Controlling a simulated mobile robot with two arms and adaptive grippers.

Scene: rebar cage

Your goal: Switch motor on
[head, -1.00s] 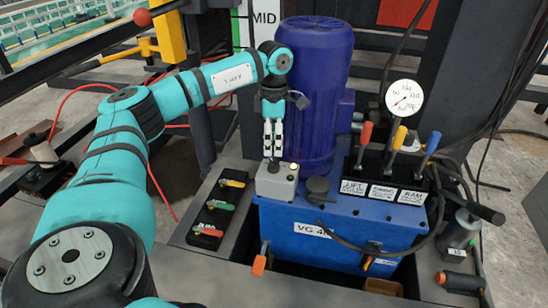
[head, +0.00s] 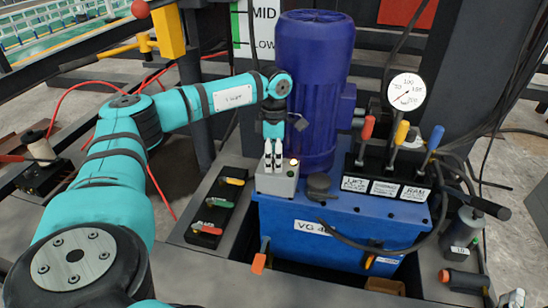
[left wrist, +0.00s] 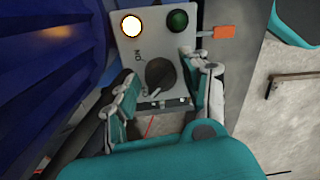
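The motor (head: 312,80) is a tall blue-purple cylinder standing on the blue power unit (head: 290,228). A small grey control box (head: 284,186) sits in front of it; it also shows in the left wrist view (left wrist: 126,52). The box carries a lit lamp (left wrist: 131,26), a dark green button (left wrist: 178,20) and a black rotary knob (left wrist: 160,73). My left gripper (head: 273,168) points down at the box. In the left wrist view its fingers are apart, one on each side of the knob; contact is unclear. My right gripper is not in view.
A black valve block with red, yellow and blue levers (head: 385,178) and a pressure gauge (head: 405,94) stand to the right. A tray of coloured handles (head: 216,207) lies left of the box. Hoses and a dark frame crowd the surroundings.

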